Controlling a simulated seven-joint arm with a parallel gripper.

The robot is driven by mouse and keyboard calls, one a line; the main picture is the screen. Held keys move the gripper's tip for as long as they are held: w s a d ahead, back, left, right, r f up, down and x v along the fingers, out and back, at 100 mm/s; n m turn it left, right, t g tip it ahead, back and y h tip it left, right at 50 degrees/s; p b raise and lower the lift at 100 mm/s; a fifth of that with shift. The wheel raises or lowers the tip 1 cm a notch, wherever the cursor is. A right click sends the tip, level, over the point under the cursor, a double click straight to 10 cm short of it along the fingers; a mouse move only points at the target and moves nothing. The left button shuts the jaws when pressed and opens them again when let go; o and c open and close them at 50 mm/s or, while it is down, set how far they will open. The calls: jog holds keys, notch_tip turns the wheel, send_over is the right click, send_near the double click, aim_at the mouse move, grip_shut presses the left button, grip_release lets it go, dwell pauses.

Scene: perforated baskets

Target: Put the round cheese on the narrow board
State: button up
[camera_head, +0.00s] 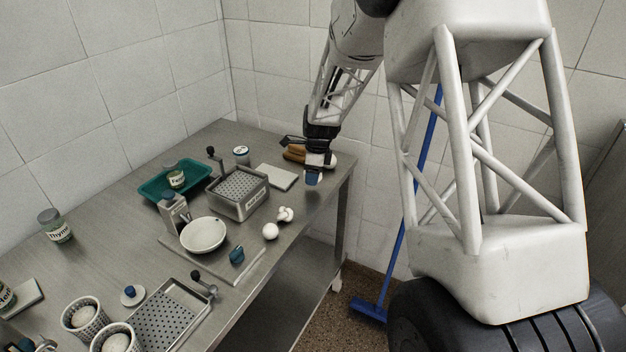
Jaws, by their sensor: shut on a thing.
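My gripper (313,172) is low over the back right end of the metal table. It is shut on a small blue thing (312,179), mostly covered by the fingers; whether this is the cheese I cannot tell. A white ball (270,231), like a round cheese, lies near the table's front edge, beside a knotted white piece (285,214). Round white contents, possibly cheese, sit in two perforated cups (84,326) at the lower left. A pale flat board (276,177) lies left of my gripper. Another pale board (27,296) lies at the far left. Which is the narrow one is unclear.
A perforated metal basket (239,207), a green tray (157,191), a white bowl (203,250) and a perforated tray (150,329) crowd the table (105,236). Brown items (293,153) lie behind my gripper. A jar (55,231) stands at left. Some bare table lies around it.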

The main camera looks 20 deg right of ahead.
jog(key=s+a+r, duration=0.1)
jog(key=s, duration=1.5)
jog(key=shift+r, duration=0.2)
jog(key=shift+w+a, duration=0.1)
notch_tip(320, 180, up, 7)
jog(key=n, duration=0.2)
send_over(273, 175)
jog(key=shift+f, duration=0.2)
jog(key=shift+f, duration=0.1)
jog(key=shift+f, duration=2.45)
jog(key=shift+f, duration=2.5)
